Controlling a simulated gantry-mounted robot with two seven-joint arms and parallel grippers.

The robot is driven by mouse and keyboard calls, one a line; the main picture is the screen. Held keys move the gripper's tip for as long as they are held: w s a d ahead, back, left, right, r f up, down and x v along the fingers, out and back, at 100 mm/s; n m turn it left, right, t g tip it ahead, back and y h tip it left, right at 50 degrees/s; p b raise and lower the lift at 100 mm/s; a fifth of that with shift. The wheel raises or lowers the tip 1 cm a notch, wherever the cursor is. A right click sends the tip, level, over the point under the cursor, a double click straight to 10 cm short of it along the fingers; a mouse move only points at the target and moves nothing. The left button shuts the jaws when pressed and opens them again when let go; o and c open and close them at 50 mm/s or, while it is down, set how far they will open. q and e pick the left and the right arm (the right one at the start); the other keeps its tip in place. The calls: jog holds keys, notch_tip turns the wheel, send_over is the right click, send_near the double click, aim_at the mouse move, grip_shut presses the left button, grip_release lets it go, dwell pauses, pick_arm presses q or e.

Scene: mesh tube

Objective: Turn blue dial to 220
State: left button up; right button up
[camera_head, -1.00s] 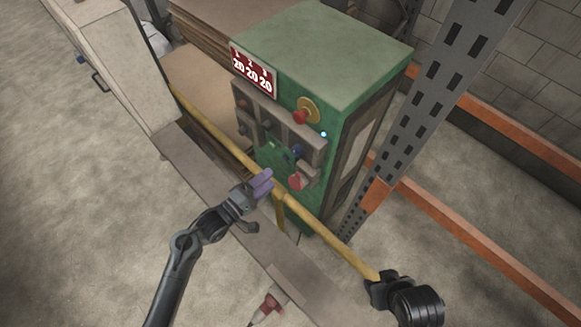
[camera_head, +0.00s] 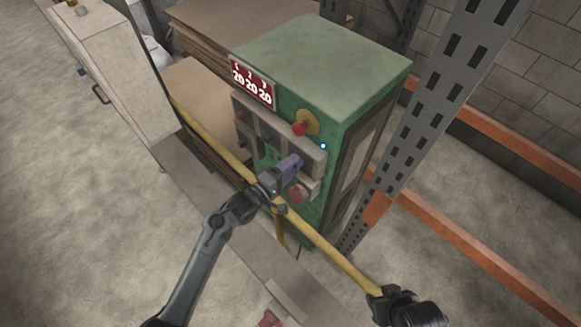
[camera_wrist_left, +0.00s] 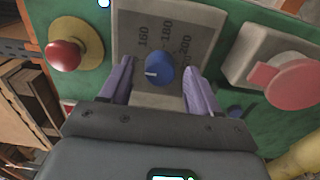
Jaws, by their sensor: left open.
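The blue dial (camera_wrist_left: 160,70) sits on a grey panel plate (camera_wrist_left: 130,20) marked 160, 180 and 200. A short white mark on the dial points left, away from these numbers. My left gripper (camera_head: 292,163) reaches the machine front, and its purple fingers hide the dial in the head view. In the left wrist view the open fingers (camera_wrist_left: 158,80) stand on either side of the dial, with gaps between them and it.
A red-and-white display (camera_head: 252,83) reads 20 in each column on the green machine (camera_head: 320,60). A red button on yellow (camera_wrist_left: 66,54) and a larger red knob (camera_wrist_left: 290,80) flank the dial. A yellow bar (camera_head: 330,245) runs before the machine.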

pick_arm(q)
jog(key=shift+c, duration=0.4)
jog(key=c, duration=1)
jog(key=shift+o, duration=0.2)
